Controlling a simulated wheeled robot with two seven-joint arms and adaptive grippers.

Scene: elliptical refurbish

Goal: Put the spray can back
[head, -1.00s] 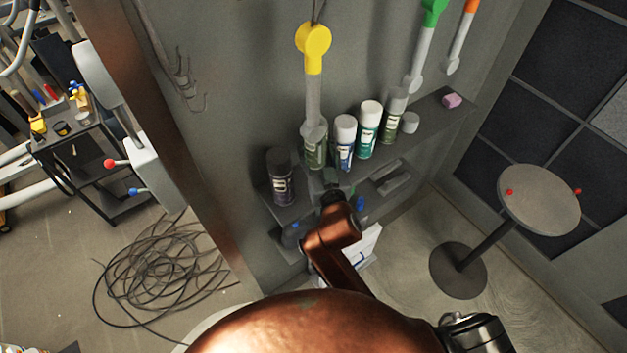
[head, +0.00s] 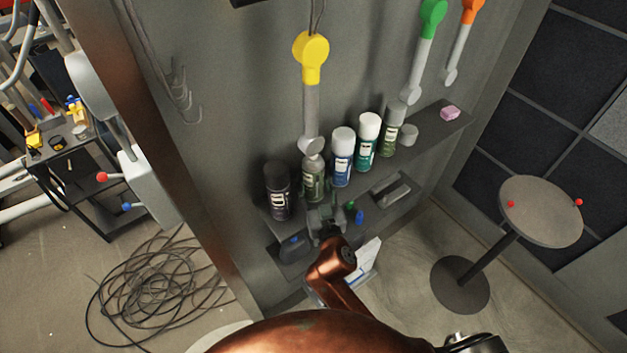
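Several spray cans stand upright in a row on the upper wall shelf: a black can (head: 277,190), an olive-green can (head: 313,182), a blue can with a white cap (head: 342,160), a teal can with a white cap (head: 367,136) and a grey-green can (head: 393,127). My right gripper (head: 325,212) is just in front of the olive-green can, low by the shelf edge. Its fingers look spread, with nothing between them. The olive-green can's base is partly hidden by the gripper. My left gripper is not in view.
A short grey cylinder (head: 408,136) and a pink block (head: 449,112) occupy the shelf's right part. Yellow (head: 311,55) and green-headed (head: 430,18) tools hang above. A lower shelf holds small items. A round stool (head: 541,211) stands right; a cable coil (head: 150,290) lies left.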

